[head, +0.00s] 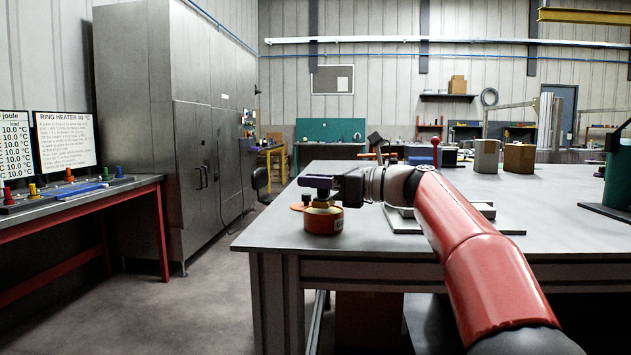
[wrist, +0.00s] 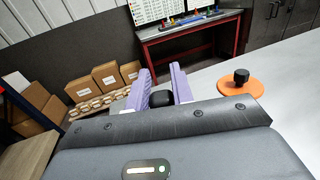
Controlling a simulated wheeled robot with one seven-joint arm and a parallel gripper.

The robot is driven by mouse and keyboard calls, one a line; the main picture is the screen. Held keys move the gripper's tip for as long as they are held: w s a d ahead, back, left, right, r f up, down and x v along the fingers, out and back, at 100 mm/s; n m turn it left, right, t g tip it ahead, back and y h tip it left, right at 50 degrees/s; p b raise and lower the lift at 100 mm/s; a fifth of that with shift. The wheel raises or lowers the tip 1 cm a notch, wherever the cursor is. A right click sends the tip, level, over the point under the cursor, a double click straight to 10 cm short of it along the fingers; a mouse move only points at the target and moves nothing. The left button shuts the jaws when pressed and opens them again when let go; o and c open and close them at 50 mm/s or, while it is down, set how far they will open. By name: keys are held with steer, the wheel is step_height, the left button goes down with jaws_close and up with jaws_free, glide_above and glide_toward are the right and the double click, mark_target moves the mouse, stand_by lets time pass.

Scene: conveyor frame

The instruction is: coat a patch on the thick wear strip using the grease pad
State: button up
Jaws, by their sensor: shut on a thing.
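My gripper (head: 318,184) has purple fingers and is shut on a black knob (wrist: 161,98), which I take to be the handle of the grease pad. In the head view, a yellowish pad (head: 321,204) shows under the fingers, at the mouth of a round orange tin (head: 324,222) on the table. I cannot tell whether the pad is in the tin or just above it. An orange lid with a black knob (wrist: 240,90) lies beside it in the wrist view. A pale flat piece on a plate (head: 404,222) lies behind my arm; I cannot tell whether it is the thick wear strip.
The grey table (head: 560,215) has bare room at its front and right. A red-knobbed lever (head: 436,150) and two canisters (head: 487,156) stand farther back. A dark green stand (head: 618,170) is at the right edge. A red-framed bench (head: 80,215) stands left, across an aisle.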

mark_target(316, 196)
steer(key=shift+f, duration=0.7)
stand_by(1.8)
step_height(316, 196, up, 5)
steer(key=p, duration=0.5)
steer(key=shift+r, duration=1.15)
steer(key=shift+s, duration=0.1)
